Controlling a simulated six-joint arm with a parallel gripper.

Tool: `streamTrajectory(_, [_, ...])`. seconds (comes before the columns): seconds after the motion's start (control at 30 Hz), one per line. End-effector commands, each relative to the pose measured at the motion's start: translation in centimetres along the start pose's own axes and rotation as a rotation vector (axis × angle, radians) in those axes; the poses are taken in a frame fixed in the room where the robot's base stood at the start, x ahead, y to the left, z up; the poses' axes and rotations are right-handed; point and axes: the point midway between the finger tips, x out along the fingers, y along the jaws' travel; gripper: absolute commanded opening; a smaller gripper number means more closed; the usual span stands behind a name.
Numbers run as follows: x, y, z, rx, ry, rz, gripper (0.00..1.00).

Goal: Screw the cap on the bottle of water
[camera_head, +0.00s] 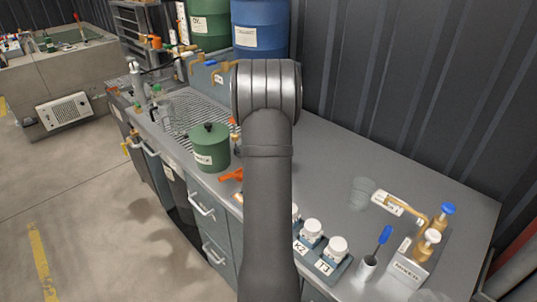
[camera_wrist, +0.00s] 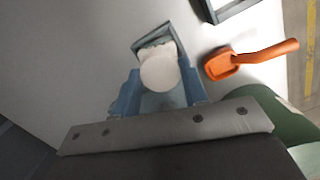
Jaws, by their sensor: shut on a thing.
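In the wrist view my gripper (camera_wrist: 159,88) has its two blue fingers on either side of a white round cap (camera_wrist: 158,73). The fingers are shut on it. Paler white material shows just past the cap, and a dark blue-grey square edge (camera_wrist: 150,36) lies behind it. A greyish area between the fingers below the cap is too blurred to identify. I cannot tell whether the cap sits on the bottle of water. In the head view my arm hides the gripper and whatever it holds.
An orange scoop (camera_wrist: 235,64) lies close to the right finger. A green container (camera_head: 210,148) stands on the bench left of my arm. White-capped jars (camera_head: 336,247) in a holder, a clear vessel (camera_head: 362,192) and a valve block (camera_head: 408,264) are to the right. The bench's back right is clear.

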Motion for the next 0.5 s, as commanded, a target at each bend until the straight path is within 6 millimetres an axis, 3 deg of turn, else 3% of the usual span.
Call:
streamTrajectory(0.23, [0.00, 0.06, -0.02, 0.167, 0.001, -0.019, 0.20])
streamTrajectory(0.47, [0.01, 0.04, -0.01, 0.193, 0.001, -0.023, 0.20])
streamTrajectory(0.5, [0.00, 0.04, -0.01, 0.193, 0.001, -0.022, 0.44])
